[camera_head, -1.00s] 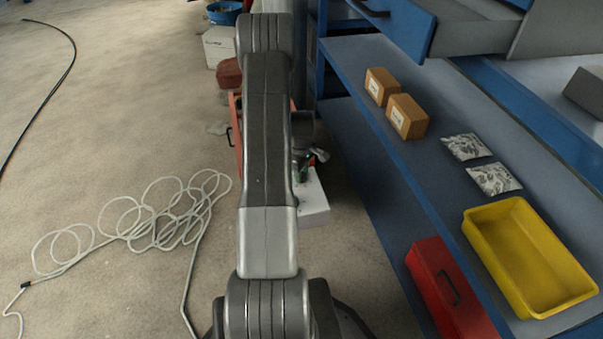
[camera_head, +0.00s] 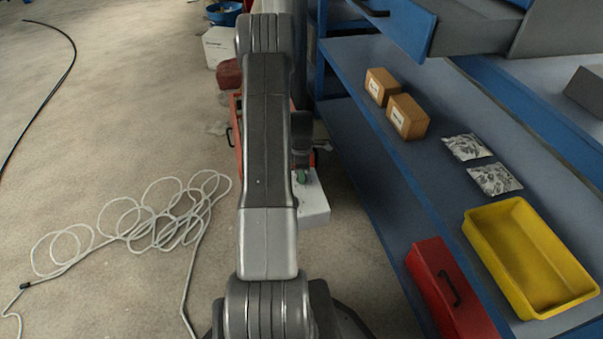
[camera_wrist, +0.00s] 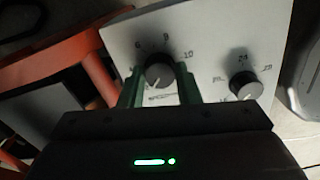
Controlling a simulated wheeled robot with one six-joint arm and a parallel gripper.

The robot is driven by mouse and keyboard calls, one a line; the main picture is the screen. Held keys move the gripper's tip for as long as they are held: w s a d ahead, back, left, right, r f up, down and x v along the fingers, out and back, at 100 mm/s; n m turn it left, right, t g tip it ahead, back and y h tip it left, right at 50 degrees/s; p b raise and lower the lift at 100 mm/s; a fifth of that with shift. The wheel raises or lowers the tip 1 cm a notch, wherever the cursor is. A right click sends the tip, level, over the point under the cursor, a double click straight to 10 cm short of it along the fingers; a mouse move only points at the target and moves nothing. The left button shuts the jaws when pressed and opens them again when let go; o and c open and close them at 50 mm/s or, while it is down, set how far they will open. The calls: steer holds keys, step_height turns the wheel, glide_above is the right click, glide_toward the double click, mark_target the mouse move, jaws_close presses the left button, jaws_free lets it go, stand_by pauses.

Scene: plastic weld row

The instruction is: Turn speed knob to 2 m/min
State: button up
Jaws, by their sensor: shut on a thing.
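A grey-white control box with a dial knob (camera_wrist: 159,75) fills the top of the wrist view. The knob is black, and printed numbers such as 6, 8 and 10 stand around it. A pale mark shows on its lower side. My gripper (camera_wrist: 160,88) has green fingers on both sides of this knob and is shut on it. A second black knob (camera_wrist: 246,86) with its own scale sits to the right, clear of the fingers. In the head view the white box (camera_head: 314,205) shows beside my arm, with my green fingertips at its far end. The knobs are hidden there.
A blue shelf bench (camera_head: 365,150) stands on the right with cardboard boxes (camera_head: 408,116), bags, a yellow bin (camera_head: 490,252) and a red toolbox (camera_head: 450,290). A pale coiled cable (camera_head: 150,225) lies on the floor to the left. An orange frame (camera_wrist: 50,60) is left of the box.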

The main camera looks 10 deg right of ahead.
stand_by(0.4)
steer(key=o, duration=1)
steer(key=shift+c, duration=0.2)
step_height(320, 180, up, 14)
steer(key=p, duration=0.3)
steer(key=shift+p, duration=0.3)
steer(key=shift+f, duration=0.1)
step_height(320, 180, down, 14)
steer(key=b, duration=0.3)
steer(key=shift+b, duration=0.3)
steer(key=shift+r, duration=0.2)
